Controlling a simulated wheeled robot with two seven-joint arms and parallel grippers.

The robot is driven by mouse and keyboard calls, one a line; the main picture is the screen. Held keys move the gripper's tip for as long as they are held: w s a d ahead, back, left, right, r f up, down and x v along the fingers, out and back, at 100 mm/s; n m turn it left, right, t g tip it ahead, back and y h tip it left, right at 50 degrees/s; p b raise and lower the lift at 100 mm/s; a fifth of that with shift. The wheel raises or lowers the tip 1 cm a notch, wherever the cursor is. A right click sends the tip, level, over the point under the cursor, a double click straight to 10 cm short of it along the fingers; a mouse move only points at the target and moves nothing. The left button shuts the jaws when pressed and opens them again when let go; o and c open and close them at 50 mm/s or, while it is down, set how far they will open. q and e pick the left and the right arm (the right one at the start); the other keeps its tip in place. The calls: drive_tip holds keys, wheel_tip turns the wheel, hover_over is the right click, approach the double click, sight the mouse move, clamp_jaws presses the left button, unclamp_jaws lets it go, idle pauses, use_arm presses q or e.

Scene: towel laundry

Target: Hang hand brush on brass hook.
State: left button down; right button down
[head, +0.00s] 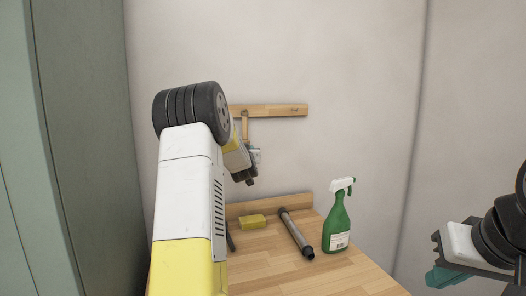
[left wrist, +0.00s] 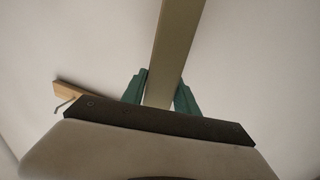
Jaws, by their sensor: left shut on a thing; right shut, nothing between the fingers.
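My left gripper (left wrist: 162,82) has teal fingers shut on the tan handle of the hand brush (left wrist: 176,40). In the head view the brush handle (head: 245,128) appears to stand upright in front of the wall rail, above my left wrist; my arm hides much of the left gripper. A small hook (left wrist: 64,105), grey in this light, sticks out from the rail's end in the left wrist view, left of the gripper and apart from the brush. I cannot make the hook out clearly in the head view. My right gripper (head: 442,277) is shut and empty at the lower right.
The wooden rail (head: 285,110) is on the pale wall. Below it, a wooden table (head: 290,278) bears a yellow sponge (head: 252,221), a grey tube (head: 296,232) and a green spray bottle (head: 338,222). A grey-green panel (head: 80,150) stands at the left.

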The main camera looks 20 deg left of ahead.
use_arm(q)
drive_tip(key=c, duration=0.9)
unclamp_jaws()
drive_tip(key=shift+o, duration=0.2)
drive_tip(key=s+d+r+m+g+h, duration=0.1)
drive_tip(key=s+d+m+g+h, duration=0.4)
drive_tip(key=s+d, duration=1.4)
drive_tip(key=s+d+f+g+h, duration=0.1)
drive_tip(key=s+d+f, duration=0.1)
drive_tip(key=s, duration=0.7)
drive_tip(key=s+d+f+g+h, duration=0.1)
drive_tip(key=s+d+f+g, duration=0.1)
drive_tip(key=s, duration=0.7)
drive_tip(key=s+d+f+g+h, duration=0.2)
drive_tip(key=s+d+f, duration=0.1)
drive_tip(key=s, duration=0.7)
drive_tip(key=shift+f, duration=0.35)
drive_tip(key=shift+s, duration=0.1)
